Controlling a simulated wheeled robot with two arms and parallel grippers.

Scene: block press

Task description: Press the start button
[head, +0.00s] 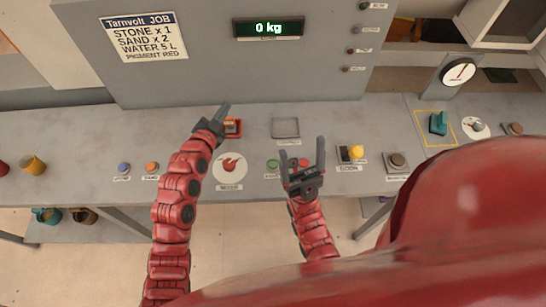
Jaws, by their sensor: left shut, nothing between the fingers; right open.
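A green button (273,163) sits on the grey console, just left of my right gripper; its small label is too blurred to read, so I cannot tell if it is the start button. A red button (304,163) shows partly behind my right gripper. My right gripper (301,148) is open and empty, its two fingers pointing to the back of the console. My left gripper (225,111) is shut and empty. It is beside a red-orange part (233,127) on the console and partly hides it. I cannot tell whether it touches that part.
A display (268,28) reads 0 kg beside a job sign (144,37). A blue button (124,168), an orange button (152,167), a round dial (230,168), a yellow knob (355,152) and a teal lever (438,123) stand along the console. A yellow cup (34,165) is at far left.

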